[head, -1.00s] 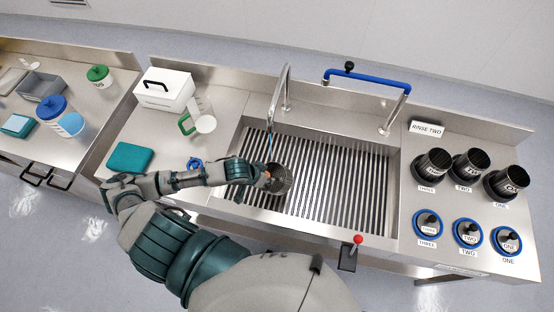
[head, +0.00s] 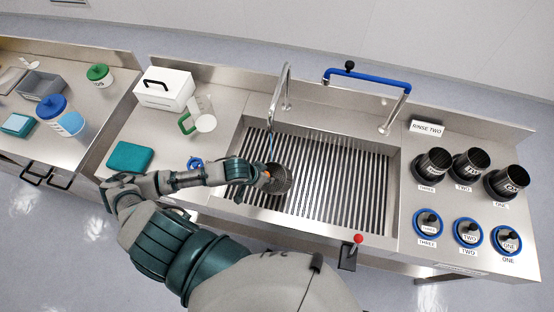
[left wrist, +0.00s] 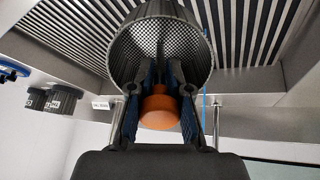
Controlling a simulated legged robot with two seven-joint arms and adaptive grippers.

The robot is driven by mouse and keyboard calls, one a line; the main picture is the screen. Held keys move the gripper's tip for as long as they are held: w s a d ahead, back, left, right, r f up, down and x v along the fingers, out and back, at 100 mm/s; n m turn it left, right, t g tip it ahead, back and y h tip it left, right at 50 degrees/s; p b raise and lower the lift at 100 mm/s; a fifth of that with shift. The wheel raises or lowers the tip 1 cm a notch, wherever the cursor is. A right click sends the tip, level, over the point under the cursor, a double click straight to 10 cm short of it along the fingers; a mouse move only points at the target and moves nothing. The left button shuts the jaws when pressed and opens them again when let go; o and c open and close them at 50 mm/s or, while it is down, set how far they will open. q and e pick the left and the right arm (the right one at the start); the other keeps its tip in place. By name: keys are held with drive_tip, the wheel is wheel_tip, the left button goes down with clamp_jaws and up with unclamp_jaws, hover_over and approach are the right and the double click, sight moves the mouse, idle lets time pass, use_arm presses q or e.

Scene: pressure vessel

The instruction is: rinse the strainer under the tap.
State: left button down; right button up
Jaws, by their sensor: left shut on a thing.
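My left gripper (head: 263,180) is shut on the strainer (head: 279,179), a dark mesh cylinder held over the slatted sink (head: 335,180). In the left wrist view the strainer (left wrist: 160,45) shows its mesh inside, and an orange knob (left wrist: 158,108) sits between the fingers (left wrist: 158,95). The steel tap (head: 279,95) arches over the left part of the sink. A thin blue stream (head: 268,146) comes down from its spout close to the strainer; I cannot tell whether it falls inside the rim. My right gripper is not in view.
Black cups (head: 469,166) and blue-ringed lids (head: 467,233) stand right of the sink, by a "RINSE TWO" sign (head: 427,129). A blue pipe (head: 367,80) stands behind. A red-knobbed lever (head: 357,240) is at the front edge. A jug (head: 204,118) stands at left.

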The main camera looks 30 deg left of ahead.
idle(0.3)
use_arm(q)
drive_tip(key=s+d+r, duration=0.1)
drive_tip(key=s+r, duration=0.3)
drive_tip(key=shift+s+d, duration=0.2)
drive_tip(key=shift+s, duration=0.2)
idle(0.4)
